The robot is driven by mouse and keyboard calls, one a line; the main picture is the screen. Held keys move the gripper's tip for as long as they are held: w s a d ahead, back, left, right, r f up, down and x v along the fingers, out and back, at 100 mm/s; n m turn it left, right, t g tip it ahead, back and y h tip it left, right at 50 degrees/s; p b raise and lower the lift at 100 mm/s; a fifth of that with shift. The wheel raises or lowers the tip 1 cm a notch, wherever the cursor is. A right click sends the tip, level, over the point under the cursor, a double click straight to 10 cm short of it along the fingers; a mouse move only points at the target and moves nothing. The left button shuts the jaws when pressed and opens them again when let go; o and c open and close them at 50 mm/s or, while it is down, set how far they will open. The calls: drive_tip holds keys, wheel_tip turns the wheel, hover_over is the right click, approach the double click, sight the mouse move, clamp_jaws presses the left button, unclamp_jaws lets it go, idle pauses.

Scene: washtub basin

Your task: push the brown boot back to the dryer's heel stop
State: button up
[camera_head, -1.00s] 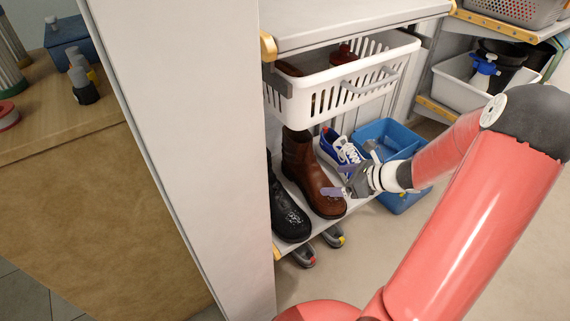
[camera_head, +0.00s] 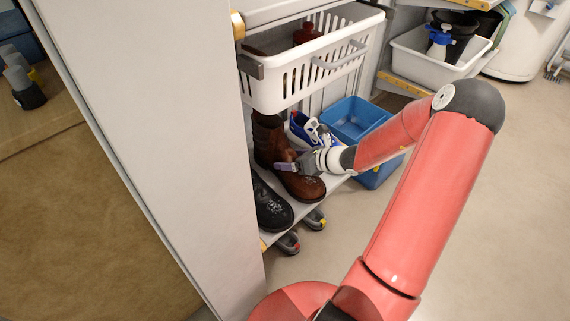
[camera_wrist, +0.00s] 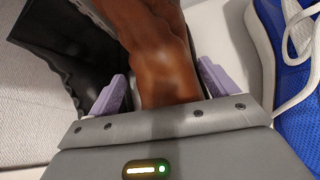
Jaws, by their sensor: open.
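The brown boot (camera_head: 270,145) stands on the low white shelf, its shaft toward the back and its toe toward the front. In the wrist view the boot (camera_wrist: 155,50) lies between my two lilac fingertips. My gripper (camera_head: 284,166) is open around the front part of the boot, with a finger on either side. I cannot tell whether the fingers touch the leather. The boot's toe is hidden by my gripper body in the wrist view. The heel stop is not visible.
A black boot (camera_head: 270,207) stands left of the brown one, and a blue-white sneaker (camera_head: 299,128) stands right. A white basket (camera_head: 298,85) hangs above. A blue tub (camera_head: 352,120) is on the right. A tall white panel (camera_head: 150,130) closes the left side.

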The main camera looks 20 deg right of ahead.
drive_tip(key=shift+c, duration=0.5)
drive_tip(key=c, duration=1.1)
